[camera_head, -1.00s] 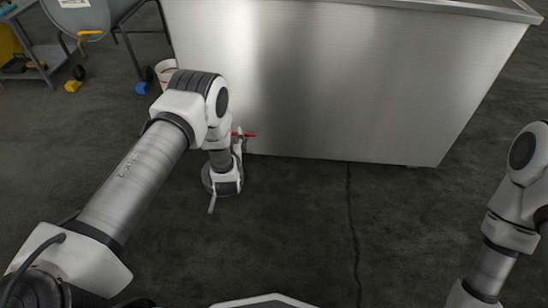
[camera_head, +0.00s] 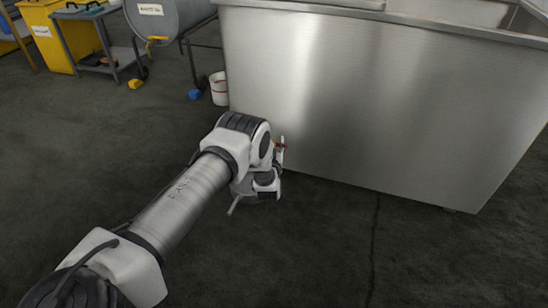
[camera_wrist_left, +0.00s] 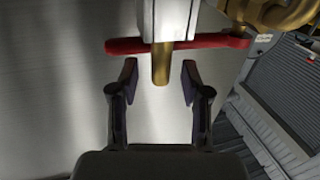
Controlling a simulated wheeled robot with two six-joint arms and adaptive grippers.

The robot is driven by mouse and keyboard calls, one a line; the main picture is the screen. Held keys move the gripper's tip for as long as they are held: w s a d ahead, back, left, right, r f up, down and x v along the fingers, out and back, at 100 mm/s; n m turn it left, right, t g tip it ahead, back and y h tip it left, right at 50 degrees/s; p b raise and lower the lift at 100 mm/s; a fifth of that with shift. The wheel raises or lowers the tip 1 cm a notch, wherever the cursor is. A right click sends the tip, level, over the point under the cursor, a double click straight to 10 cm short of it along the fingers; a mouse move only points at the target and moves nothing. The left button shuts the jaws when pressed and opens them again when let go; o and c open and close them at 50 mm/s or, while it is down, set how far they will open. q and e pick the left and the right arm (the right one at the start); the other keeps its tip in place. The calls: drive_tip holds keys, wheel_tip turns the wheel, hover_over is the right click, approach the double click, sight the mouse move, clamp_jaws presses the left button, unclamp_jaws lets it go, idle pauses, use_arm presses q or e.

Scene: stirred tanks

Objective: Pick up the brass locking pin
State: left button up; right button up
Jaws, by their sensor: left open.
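In the left wrist view, a brass rod that looks like the locking pin (camera_wrist_left: 161,66) sticks out below a pale square metal post (camera_wrist_left: 167,18). A red bar (camera_wrist_left: 215,43) crosses at its upper part. My left gripper (camera_wrist_left: 160,82) is open, with its fingertips on either side of the pin's free end and a visible gap on both sides. In the head view, my left arm reaches to the steel tank's (camera_head: 370,110) lower left corner, where a bit of red shows. The pin cannot be made out there. My right gripper is out of view.
Brass fittings (camera_wrist_left: 278,12) lie at the upper right of the wrist view, near a dark ribbed panel (camera_wrist_left: 290,85). A white bucket (camera_head: 219,90), a grey drum (camera_head: 170,18), a cart (camera_head: 85,40) and a yellow bin (camera_head: 50,35) stand at the back left. Foreground floor is clear.

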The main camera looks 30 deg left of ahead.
use_arm(q)
drive_tip(key=shift+w+a+r, duration=0.15)
drive_tip(key=shift+w, duration=0.1)
clamp_jaws()
drive_tip(key=shift+r, duration=0.15)
